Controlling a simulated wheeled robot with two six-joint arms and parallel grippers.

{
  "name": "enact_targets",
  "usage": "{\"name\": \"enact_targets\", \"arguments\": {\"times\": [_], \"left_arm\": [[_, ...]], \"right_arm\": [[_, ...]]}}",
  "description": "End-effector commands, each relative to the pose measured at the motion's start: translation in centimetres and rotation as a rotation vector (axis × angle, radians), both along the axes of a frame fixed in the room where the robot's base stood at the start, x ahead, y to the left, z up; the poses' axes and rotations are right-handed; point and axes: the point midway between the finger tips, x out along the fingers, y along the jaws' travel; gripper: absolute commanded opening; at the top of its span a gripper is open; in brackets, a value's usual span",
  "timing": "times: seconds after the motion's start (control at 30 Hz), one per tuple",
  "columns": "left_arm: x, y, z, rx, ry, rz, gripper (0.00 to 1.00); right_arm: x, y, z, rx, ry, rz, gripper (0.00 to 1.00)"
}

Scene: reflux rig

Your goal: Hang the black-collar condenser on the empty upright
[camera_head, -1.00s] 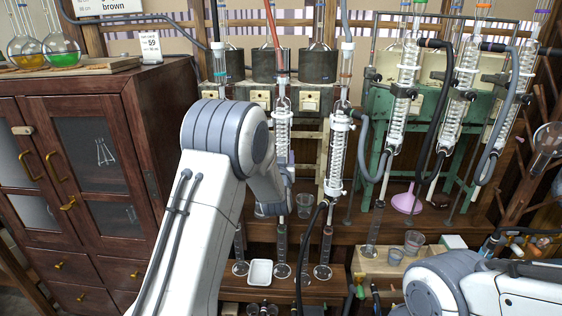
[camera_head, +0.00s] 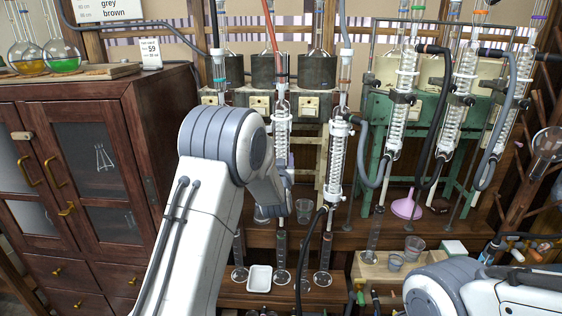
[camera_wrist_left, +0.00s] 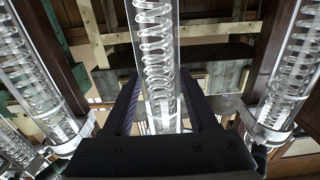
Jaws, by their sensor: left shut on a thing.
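My left gripper (camera_head: 272,196) reaches in beside a coiled glass condenser (camera_head: 282,128) in the left part of the rig; my wrist hides much of the grip in the head view. In the left wrist view the dark fingers of this gripper (camera_wrist_left: 160,98) are shut on the coiled glass condenser (camera_wrist_left: 156,45), which stands nearly upright between them. Its collar colour cannot be told. Another coiled condenser (camera_head: 337,165) with white fittings hangs to the right. The empty upright cannot be made out. My right arm shows at bottom right, its gripper out of view.
Several condensers with dark and grey hoses hang on the green rack (camera_head: 375,135) at right. Glass cylinders (camera_head: 323,258) and a white tray (camera_head: 259,279) stand below the rig. A wooden cabinet (camera_head: 150,150) flanks my left arm. Neighbouring condensers (camera_wrist_left: 298,65) stand close on both sides.

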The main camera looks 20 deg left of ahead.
Motion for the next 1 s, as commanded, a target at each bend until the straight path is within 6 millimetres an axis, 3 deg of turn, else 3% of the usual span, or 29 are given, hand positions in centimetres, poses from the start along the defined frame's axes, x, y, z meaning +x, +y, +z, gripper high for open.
{"name": "enact_targets", "arguments": {"times": [1.0], "left_arm": [[-0.2,-0.08,0.14,0.001,-0.002,0.0,0.0]], "right_arm": [[0.0,0.0,-0.53,0.0,0.0,0.0,0.5]]}}
